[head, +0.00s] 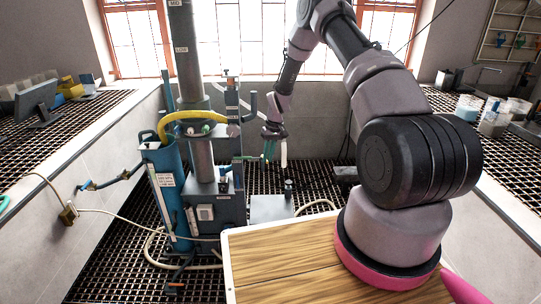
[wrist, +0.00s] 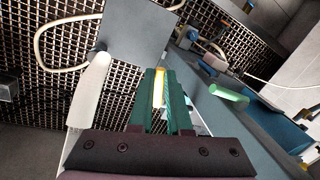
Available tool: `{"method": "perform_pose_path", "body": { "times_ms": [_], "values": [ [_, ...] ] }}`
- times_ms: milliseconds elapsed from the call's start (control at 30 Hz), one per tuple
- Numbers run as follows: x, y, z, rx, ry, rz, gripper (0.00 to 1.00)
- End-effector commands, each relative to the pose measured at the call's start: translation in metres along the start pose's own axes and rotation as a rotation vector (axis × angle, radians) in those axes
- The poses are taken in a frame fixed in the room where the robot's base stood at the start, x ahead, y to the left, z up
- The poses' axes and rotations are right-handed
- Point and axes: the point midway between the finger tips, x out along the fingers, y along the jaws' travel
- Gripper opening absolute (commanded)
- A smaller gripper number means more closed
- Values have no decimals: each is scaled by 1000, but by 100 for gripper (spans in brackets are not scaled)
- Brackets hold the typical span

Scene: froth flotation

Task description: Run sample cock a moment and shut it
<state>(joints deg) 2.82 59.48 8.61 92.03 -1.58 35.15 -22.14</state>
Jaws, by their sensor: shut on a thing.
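My gripper (head: 268,157) hangs beside the flotation column (head: 203,160), to its right. In the wrist view its dark green fingers (wrist: 164,100) are closed on a narrow yellow and pale piece (wrist: 159,88), mostly hidden between them. I cannot tell for sure whether this is part of the sample cock. A green handle (head: 247,157) sticks out from the column toward my gripper. In the wrist view a light green grip (wrist: 228,92) lies to the right of the fingers, apart from them. A pale rod (head: 284,152) hangs beside the fingers, also seen in the wrist view (wrist: 90,90).
A blue cylinder (head: 167,195) with a yellow hose (head: 190,117) stands left of the column. A grey plate or box (head: 271,208) stands on the grating below my gripper. A wooden tabletop (head: 280,265) is in front. Pale hoses lie on the floor.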

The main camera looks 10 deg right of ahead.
Motion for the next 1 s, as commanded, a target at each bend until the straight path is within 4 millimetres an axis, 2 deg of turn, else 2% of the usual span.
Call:
{"method": "perform_pose_path", "body": {
  "times_ms": [433,1000],
  "values": [
    [3,-16,0,281,54,-2,0],
    [4,-19,-1,351,69,-2,0]
  ]
}}
